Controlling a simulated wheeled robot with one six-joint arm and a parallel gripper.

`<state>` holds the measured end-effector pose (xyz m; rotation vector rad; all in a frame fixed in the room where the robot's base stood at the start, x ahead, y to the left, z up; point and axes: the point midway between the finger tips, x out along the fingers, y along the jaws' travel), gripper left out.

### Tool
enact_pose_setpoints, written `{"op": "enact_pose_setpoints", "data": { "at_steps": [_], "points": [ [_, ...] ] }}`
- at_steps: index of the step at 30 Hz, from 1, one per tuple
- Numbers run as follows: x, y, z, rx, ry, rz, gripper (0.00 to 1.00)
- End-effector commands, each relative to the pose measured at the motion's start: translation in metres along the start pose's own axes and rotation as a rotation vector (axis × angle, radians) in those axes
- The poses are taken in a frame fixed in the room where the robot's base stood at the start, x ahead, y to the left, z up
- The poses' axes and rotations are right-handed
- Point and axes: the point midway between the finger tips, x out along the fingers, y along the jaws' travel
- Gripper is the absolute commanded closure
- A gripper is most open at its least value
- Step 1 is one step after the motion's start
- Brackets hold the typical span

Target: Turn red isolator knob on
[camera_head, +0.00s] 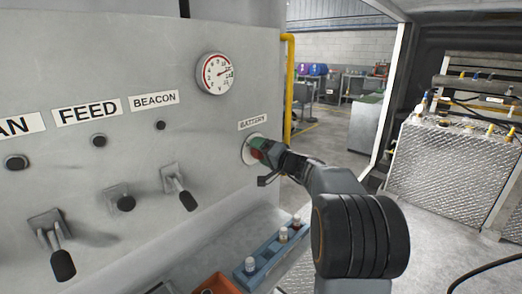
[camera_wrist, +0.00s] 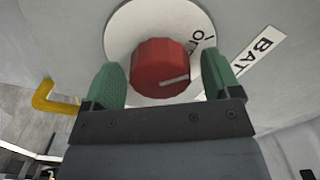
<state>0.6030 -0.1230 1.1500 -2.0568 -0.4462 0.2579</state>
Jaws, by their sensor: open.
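The red isolator knob (camera_wrist: 163,66) sits on a round white plate (camera_wrist: 128,25) below the BATTERY label (camera_head: 252,121). In the wrist view a white pointer line shows on the knob's face, and part of a marking is visible on the plate at its upper right. My gripper (camera_wrist: 163,72) is open, with one green finger on each side of the knob. Small gaps seem to show between the fingers and the knob, and I cannot tell whether either finger touches it. In the head view, my gripper (camera_head: 262,147) covers much of the knob and plate.
The grey panel carries a round gauge (camera_head: 215,73), FEED (camera_head: 88,112) and BEACON (camera_head: 154,100) labels, and several levers to the left. A yellow pipe (camera_head: 289,85) runs along the panel's right edge. A blue tray (camera_head: 270,257) with small bottles lies below.

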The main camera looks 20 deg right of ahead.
Motion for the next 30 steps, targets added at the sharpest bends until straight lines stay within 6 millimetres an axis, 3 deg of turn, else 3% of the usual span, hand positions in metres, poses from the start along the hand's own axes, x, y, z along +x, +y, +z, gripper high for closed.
{"op": "enact_pose_setpoints", "data": {
  "at_steps": [11, 27, 30],
  "points": [
    [0.0047, -0.0004, 0.0002, -0.001, -0.001, -0.001, 0.17],
    [0.0043, -0.0003, 0.0002, 0.0, -0.001, 0.0, 0.66],
    [0.0043, -0.0001, 0.0003, 0.002, 0.0, 0.0, 0.66]
  ]
}}
